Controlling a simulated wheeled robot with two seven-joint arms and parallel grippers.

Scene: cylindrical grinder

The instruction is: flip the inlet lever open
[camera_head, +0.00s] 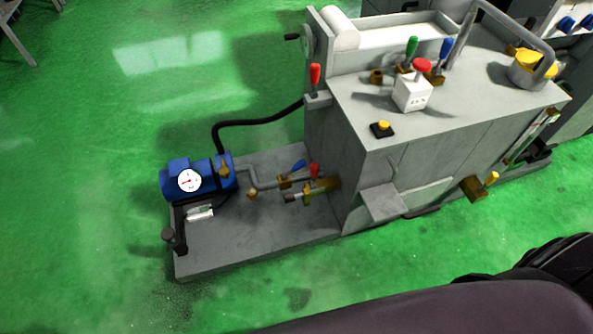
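Two small valve levers sit on the pipework between the blue pump and the grey machine: a blue lever (298,166) and a red lever (314,171). The blue one slants up to the right over a brass valve (284,183). The red one stands close by, over brass fittings near the machine's side. No label shows which is the inlet lever. A red-handled lever (315,76) stands upright at the machine's left corner. Green (412,50) and blue (445,49) levers stand on its top. Neither of my grippers is in view.
The blue pump (203,173) with a round gauge (189,180) sits on a grey base plate (255,243). A black hose (258,122) runs to the machine (345,165). A grey shelf (383,203) sticks out in front. Green floor is clear at left.

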